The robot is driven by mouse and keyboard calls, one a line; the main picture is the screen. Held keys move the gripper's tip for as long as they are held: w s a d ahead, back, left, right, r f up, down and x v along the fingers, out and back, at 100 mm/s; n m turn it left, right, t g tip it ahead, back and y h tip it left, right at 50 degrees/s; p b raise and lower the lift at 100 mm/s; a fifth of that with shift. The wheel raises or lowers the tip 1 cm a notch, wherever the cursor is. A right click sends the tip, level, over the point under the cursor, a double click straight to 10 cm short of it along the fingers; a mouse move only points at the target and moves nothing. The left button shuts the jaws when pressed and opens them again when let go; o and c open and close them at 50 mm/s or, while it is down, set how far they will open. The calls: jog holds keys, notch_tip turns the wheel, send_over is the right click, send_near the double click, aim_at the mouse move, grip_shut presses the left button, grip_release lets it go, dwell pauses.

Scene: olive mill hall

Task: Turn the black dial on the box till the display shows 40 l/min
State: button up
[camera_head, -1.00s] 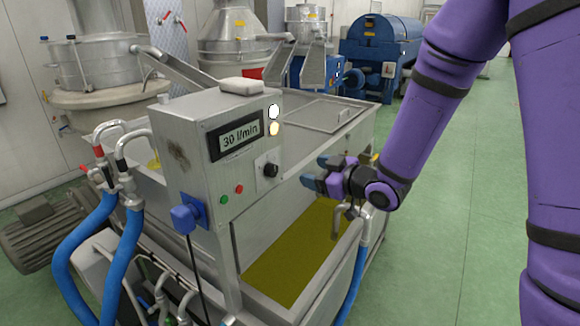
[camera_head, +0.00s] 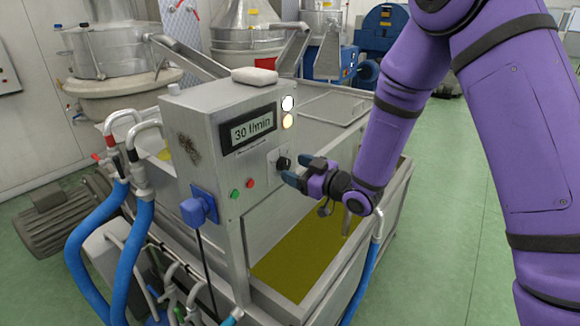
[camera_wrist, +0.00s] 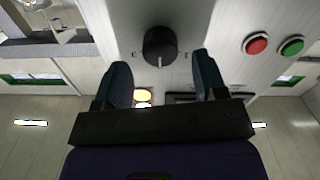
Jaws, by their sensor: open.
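The metal control box (camera_head: 222,120) has a display (camera_head: 248,131) that reads 30 l/min. The black dial (camera_head: 283,163) sits below and to the right of the display. My gripper (camera_head: 299,170) is open, with its dark blue fingers just in front of the dial. In the wrist view the dial (camera_wrist: 160,46) lies between and beyond the two fingertips of my gripper (camera_wrist: 160,75), apart from both. A pale pointer mark on the dial points down in that view.
Green button (camera_head: 235,194) and red button (camera_head: 250,183) are left of the dial. Lamps (camera_head: 288,103) are right of the display. An oil-filled tank (camera_head: 300,262) lies below my gripper. Blue hoses (camera_head: 137,250) stand at left.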

jog(key=shift+x, duration=1.25)
jog(key=shift+c, duration=0.4)
jog(key=c, duration=0.8)
jog(key=shift+c, duration=0.2)
jog(key=shift+m, duration=0.3)
jog(key=m, duration=0.5)
jog(key=shift+w+d+m, duration=0.1)
jog(key=shift+m, duration=0.2)
jog(key=m, duration=0.5)
jog(key=shift+f+m, duration=0.1)
jog(key=shift+m, duration=0.2)
